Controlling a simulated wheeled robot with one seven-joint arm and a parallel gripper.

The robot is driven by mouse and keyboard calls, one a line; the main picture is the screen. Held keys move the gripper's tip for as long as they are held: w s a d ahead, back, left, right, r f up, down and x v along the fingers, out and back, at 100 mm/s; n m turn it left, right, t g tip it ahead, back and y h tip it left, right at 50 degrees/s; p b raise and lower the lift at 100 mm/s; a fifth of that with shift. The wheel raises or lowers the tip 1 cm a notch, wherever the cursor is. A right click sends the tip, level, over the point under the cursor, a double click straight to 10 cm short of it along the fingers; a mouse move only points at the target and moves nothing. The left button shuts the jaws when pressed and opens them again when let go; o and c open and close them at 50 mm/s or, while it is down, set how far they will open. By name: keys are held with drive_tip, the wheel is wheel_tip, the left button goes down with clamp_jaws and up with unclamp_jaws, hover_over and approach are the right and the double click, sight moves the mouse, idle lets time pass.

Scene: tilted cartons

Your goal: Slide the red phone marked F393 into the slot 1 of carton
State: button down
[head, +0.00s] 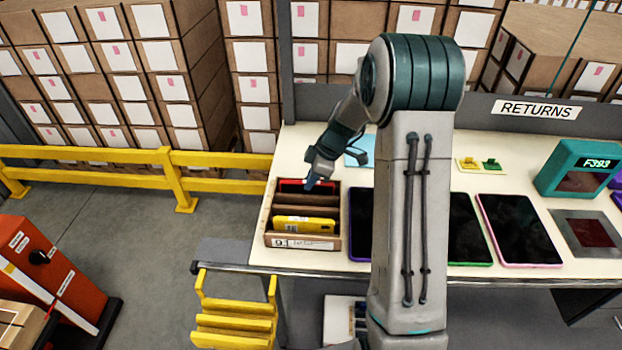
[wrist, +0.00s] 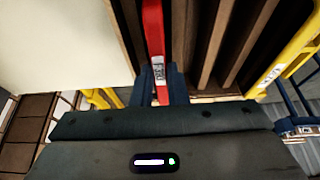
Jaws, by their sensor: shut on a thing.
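The carton (head: 268,226) stands at the left end of the table, with several slots split by brown dividers. A yellow phone (head: 304,225) sits in a front slot; it also shows at the right of the wrist view (wrist: 298,52). The red phone (wrist: 155,45) is on edge between my gripper's fingers (wrist: 160,88), with a small white label whose text is too small to read. In the head view the red phone (head: 296,184) shows as a strip at the carton's back slot. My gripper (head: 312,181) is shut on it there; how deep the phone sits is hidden.
A yellow guard rail (head: 120,155) runs left of the table. Tablets (head: 518,228) lie right of my arm. A teal device reading F393 (head: 570,172) stands at the right. A light blue sheet (head: 358,152) lies behind the carton.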

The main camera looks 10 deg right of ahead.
drive_tip(key=c, duration=1.3)
unclamp_jaws()
drive_tip(key=shift+c, duration=0.2)
drive_tip(key=b+v, duration=0.1)
drive_tip(key=v, duration=1.3)
wheel_tip(320, 180, up, 7)
drive_tip(key=p, duration=0.3)
drive_tip(key=shift+p, duration=0.4)
drive_tip(key=shift+f, duration=0.1)
